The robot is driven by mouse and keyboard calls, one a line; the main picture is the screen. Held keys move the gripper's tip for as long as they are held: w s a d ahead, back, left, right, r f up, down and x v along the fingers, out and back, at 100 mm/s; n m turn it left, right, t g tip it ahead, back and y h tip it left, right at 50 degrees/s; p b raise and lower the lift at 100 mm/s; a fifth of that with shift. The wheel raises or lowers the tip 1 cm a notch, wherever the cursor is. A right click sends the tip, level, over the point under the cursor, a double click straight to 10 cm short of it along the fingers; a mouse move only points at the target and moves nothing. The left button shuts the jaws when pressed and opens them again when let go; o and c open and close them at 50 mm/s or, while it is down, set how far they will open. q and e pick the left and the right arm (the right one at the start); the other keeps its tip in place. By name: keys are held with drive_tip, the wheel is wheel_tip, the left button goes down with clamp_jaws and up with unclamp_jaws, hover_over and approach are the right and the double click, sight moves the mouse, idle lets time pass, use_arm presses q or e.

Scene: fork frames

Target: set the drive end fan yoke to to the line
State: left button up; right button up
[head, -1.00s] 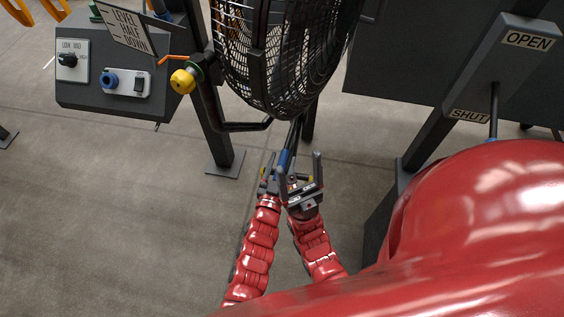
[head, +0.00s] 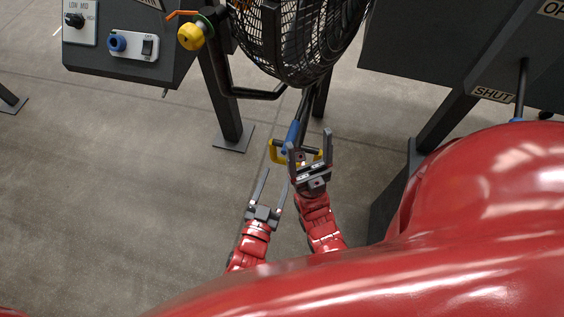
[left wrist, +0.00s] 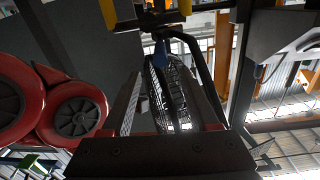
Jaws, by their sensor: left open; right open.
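The fan (head: 295,40) hangs in its dark bent yoke (head: 232,90), with a yellow knob (head: 191,37) and an orange pointer (head: 182,13) at its left side. The plate with the marks is almost wholly cut off at the top, so I cannot tell which line the pointer meets. A rod with a blue sleeve (head: 293,131) and a yellow handle (head: 275,151) hangs below the fan. My right gripper (head: 309,142) is open in front of the handle, partly hiding it; contact is unclear. My left gripper (head: 274,178) is open and empty, lower left of the handle. The fan (left wrist: 172,92) also shows in the left wrist view.
A grey control box with a dial (head: 75,19) and a blue socket (head: 117,43) stands at the left. A dark panel and a post with a SHUT label (head: 492,95) stand at the right. Stand legs (head: 232,135) reach the floor. The floor (head: 130,200) at lower left is clear.

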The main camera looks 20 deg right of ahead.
use_arm(q)
drive_tip(key=shift+v, duration=1.35)
